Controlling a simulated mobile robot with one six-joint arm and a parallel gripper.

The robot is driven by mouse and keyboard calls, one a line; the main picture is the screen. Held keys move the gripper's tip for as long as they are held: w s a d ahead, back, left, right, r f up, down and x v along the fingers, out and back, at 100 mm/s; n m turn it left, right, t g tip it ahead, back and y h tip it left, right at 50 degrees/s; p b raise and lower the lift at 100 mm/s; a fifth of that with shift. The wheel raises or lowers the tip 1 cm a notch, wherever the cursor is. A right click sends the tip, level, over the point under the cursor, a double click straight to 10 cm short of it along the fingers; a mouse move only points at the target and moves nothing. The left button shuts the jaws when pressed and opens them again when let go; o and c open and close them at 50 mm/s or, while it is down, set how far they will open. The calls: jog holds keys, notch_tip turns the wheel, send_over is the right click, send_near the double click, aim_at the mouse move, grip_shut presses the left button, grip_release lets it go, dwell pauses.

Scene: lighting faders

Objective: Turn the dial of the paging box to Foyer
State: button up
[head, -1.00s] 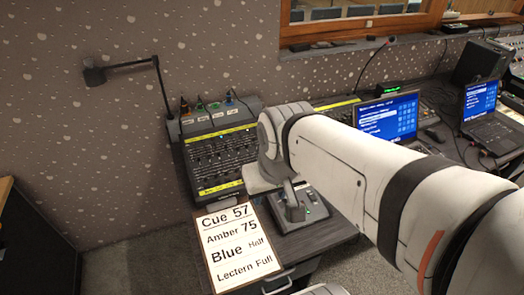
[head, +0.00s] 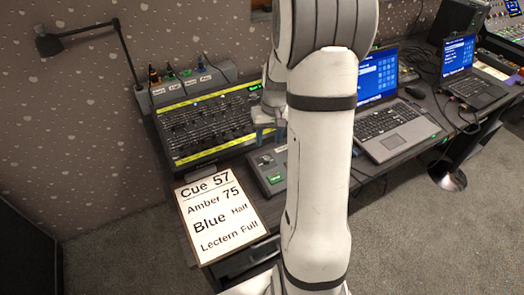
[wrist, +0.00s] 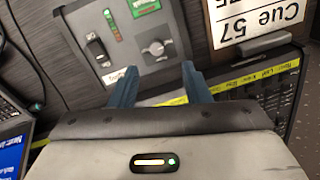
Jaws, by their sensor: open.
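The grey paging box (head: 270,178) sits near the front edge of the desk, partly hidden behind my arm in the head view. In the wrist view the paging box (wrist: 172,70) shows a round silver dial (wrist: 155,48), a black switch or stick (wrist: 97,47), a column of small lights and a green display (wrist: 143,7). A white label (wrist: 120,76) is partly covered by my left finger and its word is unreadable. My gripper (wrist: 161,84) is open and empty, its two blue fingers on either side of the dial's line and apart from it. In the head view my gripper (head: 268,130) is above the box's far end.
A cue sheet (head: 222,215) lies left of the box on the desk's front edge. The fader console (head: 208,125) stands behind it. A laptop (head: 395,125) stands to the right, with a second one beyond. A lamp (head: 85,35) reaches over the left.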

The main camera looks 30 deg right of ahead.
aim_at(267, 158)
jog(key=shift+w+d+f, duration=0.1)
jog(key=shift+d+f, duration=0.05)
jog(key=shift+f, duration=0.35)
jog(key=shift+w+d+f, duration=0.1)
jog(key=shift+d+f, duration=0.05)
jog(key=shift+f, duration=0.3)
jog(key=f, duration=0.7)
jog(key=shift+a, duration=0.35)
jog(key=shift+c, duration=0.2)
grip_shut()
